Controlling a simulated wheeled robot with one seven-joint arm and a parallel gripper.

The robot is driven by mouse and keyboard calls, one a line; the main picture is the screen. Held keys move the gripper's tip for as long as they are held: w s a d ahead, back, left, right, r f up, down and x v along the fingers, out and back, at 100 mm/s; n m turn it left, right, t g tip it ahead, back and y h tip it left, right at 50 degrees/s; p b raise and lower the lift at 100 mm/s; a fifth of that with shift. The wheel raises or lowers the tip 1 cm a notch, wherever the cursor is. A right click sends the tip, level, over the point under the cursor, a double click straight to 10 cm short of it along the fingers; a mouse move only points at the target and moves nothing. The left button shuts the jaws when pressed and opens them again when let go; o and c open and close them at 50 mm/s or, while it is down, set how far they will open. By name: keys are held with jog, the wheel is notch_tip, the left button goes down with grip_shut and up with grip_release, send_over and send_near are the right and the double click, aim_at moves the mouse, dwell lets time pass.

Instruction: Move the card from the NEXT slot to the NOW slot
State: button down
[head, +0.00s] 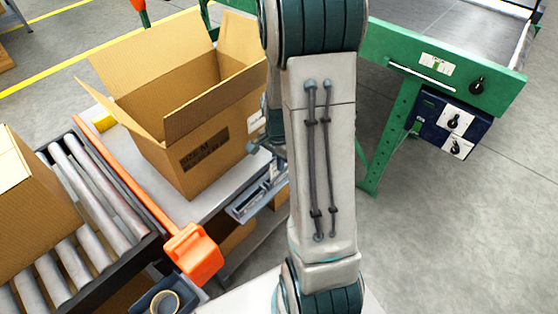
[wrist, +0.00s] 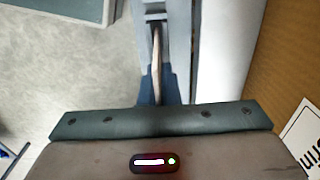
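In the wrist view, my gripper (wrist: 158,90) points down with its two dark blue fingers close together. A thin beige strip, seen edge-on, fills the gap between them and looks like the card (wrist: 157,55); its face and print do not show. Below it is a grey frame (wrist: 153,12). In the head view, a grey-blue holder (head: 257,195) is fixed at the front edge of the bench, partly behind my arm. Its slots and any NEXT or NOW labels are too small or hidden to read. My gripper is mostly hidden behind my arm there.
An open cardboard box (head: 190,120) stands on the bench (head: 215,200), close beside my gripper. A green machine (head: 450,70) stands right. Floor at right is clear.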

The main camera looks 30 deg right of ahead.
jog(key=c, duration=1.6)
grip_release()
notch_tip(320, 180, up, 14)
jog(key=p, duration=0.3)
jog(key=shift+f, duration=0.1)
